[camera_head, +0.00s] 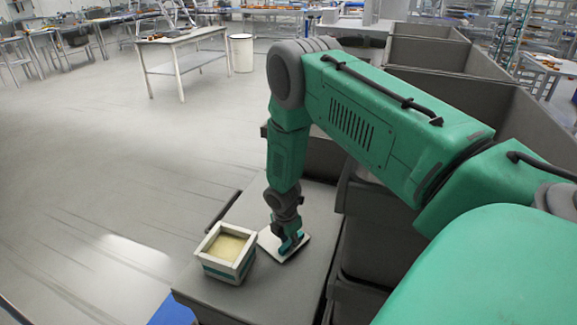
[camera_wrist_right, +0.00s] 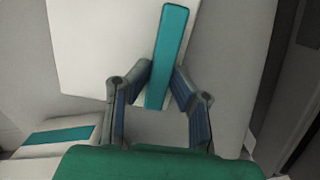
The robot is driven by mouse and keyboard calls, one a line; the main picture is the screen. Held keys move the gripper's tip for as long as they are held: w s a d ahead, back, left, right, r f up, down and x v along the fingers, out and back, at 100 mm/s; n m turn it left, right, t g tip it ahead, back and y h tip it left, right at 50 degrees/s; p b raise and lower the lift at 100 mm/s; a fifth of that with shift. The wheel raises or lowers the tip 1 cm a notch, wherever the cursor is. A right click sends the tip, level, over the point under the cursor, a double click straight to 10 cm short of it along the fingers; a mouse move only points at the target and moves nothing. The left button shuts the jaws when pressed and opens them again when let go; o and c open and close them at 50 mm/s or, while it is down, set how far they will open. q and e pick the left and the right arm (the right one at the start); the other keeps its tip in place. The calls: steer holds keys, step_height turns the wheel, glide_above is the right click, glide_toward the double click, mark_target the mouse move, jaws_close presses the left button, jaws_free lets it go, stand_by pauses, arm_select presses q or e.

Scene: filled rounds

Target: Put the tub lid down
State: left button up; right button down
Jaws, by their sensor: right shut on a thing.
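The tub (camera_head: 240,270) is a white square box with a teal band. It stands open on the grey top, with pale yellow filling showing inside. The tub lid (camera_head: 270,245) is a flat white square just right of the tub; it also shows in the right wrist view (camera_wrist_right: 95,45) with a teal grip bar (camera_wrist_right: 168,50). My right gripper (camera_head: 290,243) points down over the lid, its fingers (camera_wrist_right: 161,88) shut on the bar. I cannot tell whether the lid touches the grey top or hangs just above it. My left gripper is not in view.
The grey top (camera_head: 255,295) has bare room in front of the tub and lid. Deep grey bins (camera_head: 440,60) line the right side, behind and beneath my right arm. Open floor (camera_head: 110,150) lies to the left, with a work table (camera_head: 185,42) farther back.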

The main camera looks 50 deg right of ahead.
steer(key=shift+f, duration=0.15)
steer(key=c, duration=1.4)
jaws_free()
steer(key=shift+c, duration=0.2)
steer(key=shift+d, duration=0.1)
steer(key=shift+r, duration=0.45)
step_height(320, 180, up, 11)
steer(key=a+b, duration=0.1)
steer(key=shift+a+r, duration=0.2)
steer(key=shift+a, duration=0.05)
